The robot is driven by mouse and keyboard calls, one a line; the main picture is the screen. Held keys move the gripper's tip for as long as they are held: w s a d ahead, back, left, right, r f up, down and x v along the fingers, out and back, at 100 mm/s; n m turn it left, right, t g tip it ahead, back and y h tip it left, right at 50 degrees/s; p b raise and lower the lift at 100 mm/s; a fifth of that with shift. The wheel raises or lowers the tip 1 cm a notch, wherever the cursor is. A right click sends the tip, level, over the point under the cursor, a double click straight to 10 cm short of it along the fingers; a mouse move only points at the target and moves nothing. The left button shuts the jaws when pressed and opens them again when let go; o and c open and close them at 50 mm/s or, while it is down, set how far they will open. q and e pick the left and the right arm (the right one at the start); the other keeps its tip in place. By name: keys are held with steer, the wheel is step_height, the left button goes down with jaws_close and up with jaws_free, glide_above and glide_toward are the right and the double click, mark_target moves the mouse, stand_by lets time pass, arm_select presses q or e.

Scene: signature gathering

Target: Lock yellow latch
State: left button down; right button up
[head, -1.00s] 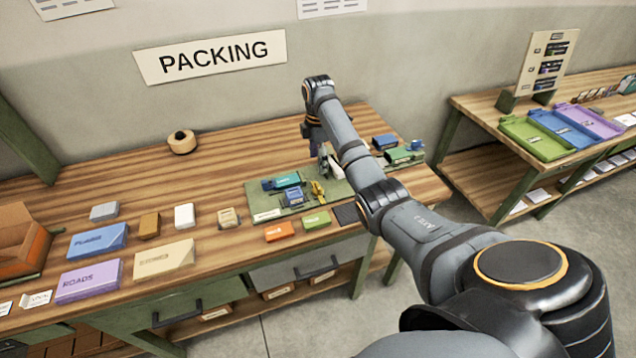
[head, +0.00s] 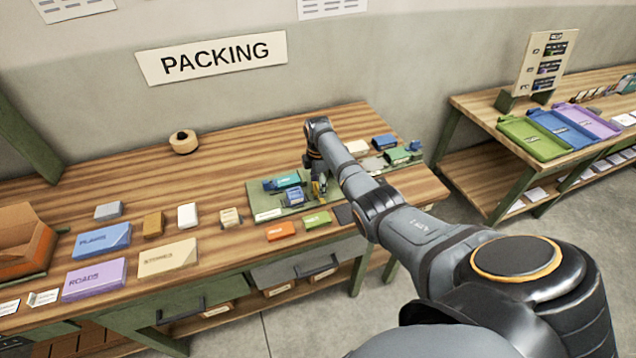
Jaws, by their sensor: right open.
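A yellow latch (head: 322,186) shows as a small yellow piece at the right of the blue and teal blocks, on the green board (head: 255,204) on the packing table. It is partly hidden by my right arm. My right gripper (head: 317,180) points down over the board, right at the latch. Its fingers are small and mostly hidden, and I cannot tell whether they touch the latch. It is open. A blue block (head: 293,197) and a teal block (head: 286,181) sit just left of it. My left gripper is not in view.
An orange block (head: 281,231) and a green block (head: 317,219) lie in front of the board. Blue, purple and beige boxes lie on the left of the table (head: 240,140). The table's back middle is clear.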

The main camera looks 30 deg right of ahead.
steer(key=c, duration=1.2)
steer(key=shift+o, duration=0.2)
steer(key=shift+m, duration=0.3)
steer(key=m+p, duration=0.2)
steer(key=m, duration=0.1)
steer(key=shift+r+m, duration=0.15)
steer(key=shift+m, duration=0.15)
steer(key=m+p, duration=0.1)
steer(key=m, duration=0.3)
steer(key=shift+m, duration=0.3)
steer(key=m+p, duration=0.1)
steer(key=m, duration=0.3)
steer(key=shift+m+p, duration=0.45)
steer(key=shift+m, duration=2.15)
